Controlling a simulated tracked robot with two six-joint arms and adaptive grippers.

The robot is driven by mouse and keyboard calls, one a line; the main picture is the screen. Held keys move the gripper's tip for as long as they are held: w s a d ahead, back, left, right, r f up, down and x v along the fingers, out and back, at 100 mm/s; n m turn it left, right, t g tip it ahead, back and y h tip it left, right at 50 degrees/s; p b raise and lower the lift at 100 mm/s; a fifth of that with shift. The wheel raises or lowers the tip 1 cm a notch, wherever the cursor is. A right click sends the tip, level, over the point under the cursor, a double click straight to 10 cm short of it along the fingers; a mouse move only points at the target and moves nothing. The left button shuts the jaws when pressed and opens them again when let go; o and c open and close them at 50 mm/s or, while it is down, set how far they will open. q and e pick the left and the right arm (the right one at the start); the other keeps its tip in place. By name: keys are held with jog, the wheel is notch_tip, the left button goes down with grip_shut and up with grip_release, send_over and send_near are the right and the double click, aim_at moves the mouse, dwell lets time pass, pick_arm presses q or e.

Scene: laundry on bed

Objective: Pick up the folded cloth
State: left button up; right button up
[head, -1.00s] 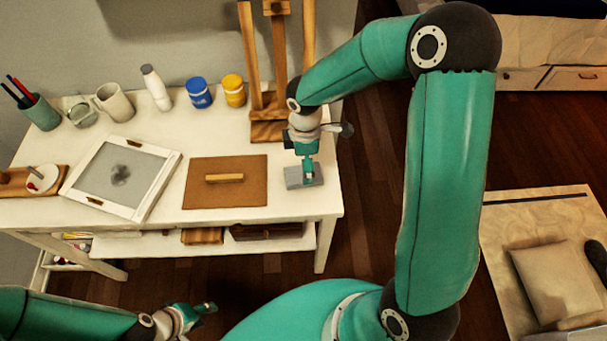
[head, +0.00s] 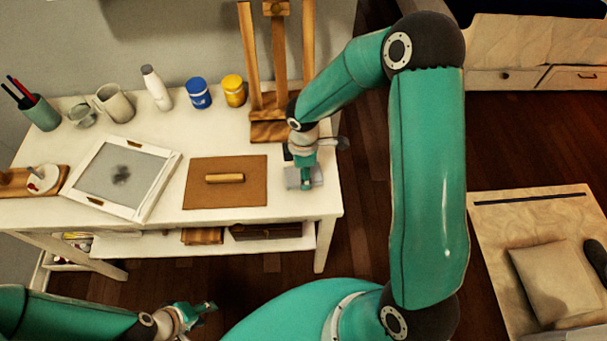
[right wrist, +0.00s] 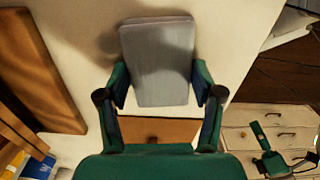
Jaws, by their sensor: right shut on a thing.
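The folded cloth is a small grey rectangular pad (head: 291,178) at the right end of the white table, right of the brown board. My right gripper (head: 305,184) points down at it and partly covers it. In the right wrist view the cloth (right wrist: 156,55) lies between the two fingers (right wrist: 157,88), which are shut on it from both sides. I cannot tell whether the cloth is clear of the tabletop. My left gripper (head: 207,307) is at the lower left, in front of the table and away from the cloth; its jaw opening is too small to tell.
The white table (head: 255,227) also bears a brown board (head: 200,195) with a wooden bar, a framed screen (head: 135,150), a mug (head: 115,103), a white bottle (head: 157,90) and blue (head: 198,94) and yellow jars (head: 233,91). A wooden easel (head: 268,130) stands close behind the right gripper.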

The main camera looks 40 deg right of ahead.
jog(key=shift+c, duration=0.8)
jog(key=shift+r, duration=0.1)
jog(key=shift+r, duration=0.3)
notch_tip(320, 180, up, 19)
jog(key=shift+r, duration=0.1)
